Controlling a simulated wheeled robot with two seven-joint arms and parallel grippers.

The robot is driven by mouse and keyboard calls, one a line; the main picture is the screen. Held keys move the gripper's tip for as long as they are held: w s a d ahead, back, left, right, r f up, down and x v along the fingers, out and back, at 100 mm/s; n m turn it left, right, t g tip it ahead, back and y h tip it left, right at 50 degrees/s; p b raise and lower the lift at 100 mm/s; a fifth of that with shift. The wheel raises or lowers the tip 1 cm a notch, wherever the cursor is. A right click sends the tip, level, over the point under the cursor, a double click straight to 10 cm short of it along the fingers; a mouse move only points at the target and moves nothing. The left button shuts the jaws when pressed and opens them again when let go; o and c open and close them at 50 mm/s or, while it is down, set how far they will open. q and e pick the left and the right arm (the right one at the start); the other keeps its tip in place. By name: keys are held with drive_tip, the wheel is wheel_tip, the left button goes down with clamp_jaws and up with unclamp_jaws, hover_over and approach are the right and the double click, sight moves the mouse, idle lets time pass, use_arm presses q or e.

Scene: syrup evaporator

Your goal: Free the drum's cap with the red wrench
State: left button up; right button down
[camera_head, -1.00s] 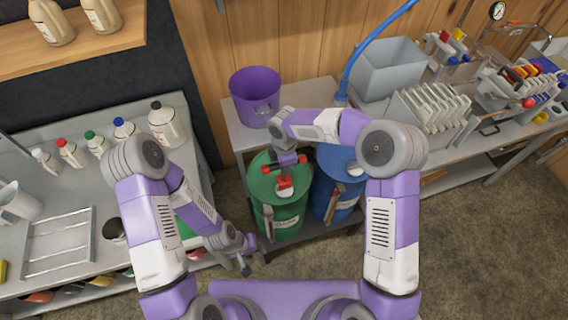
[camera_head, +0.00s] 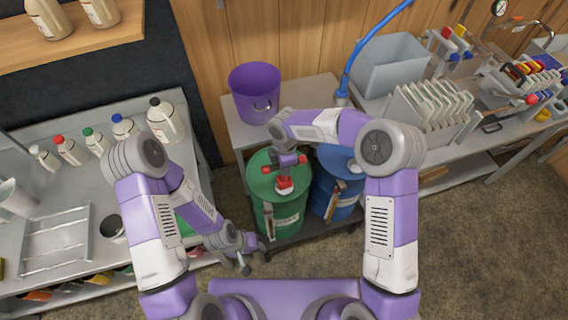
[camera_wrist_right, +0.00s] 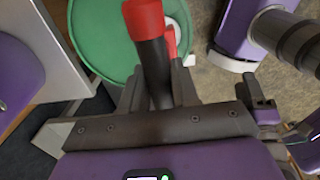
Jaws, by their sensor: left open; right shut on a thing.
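The green drum (camera_head: 279,219) stands on a low dark stand below the end of my right arm, and its green top also shows in the right wrist view (camera_wrist_right: 95,45). A red block-like piece, seemingly the cap (camera_head: 284,183), sits on the drum's top by a white patch. My right gripper (camera_head: 285,164) is shut on the red wrench (camera_wrist_right: 143,18), a dark bar with red ends, held over the drum top. Whether the wrench touches the cap is unclear; it partly hides it in the wrist view. My left gripper (camera_head: 254,245) is open and empty, left of the drum.
A blue drum (camera_head: 336,190) stands close at the green drum's right. Behind are a purple bucket (camera_head: 255,94) on a table and a grey bin (camera_head: 389,66). A counter (camera_head: 150,185) with bottles is at the left. The floor at the right is clear.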

drive_tip(key=shift+f, duration=0.15)
idle(0.3)
drive_tip(key=shift+f+b, duration=0.4)
drive_tip(key=shift+f, duration=0.05)
drive_tip(key=shift+r+n+p, duration=0.1)
drive_tip(key=shift+n+p, duration=0.65)
drive_tip(key=shift+n, duration=0.35)
drive_tip(key=shift+n+p, duration=0.6)
drive_tip(key=shift+n, duration=1.2)
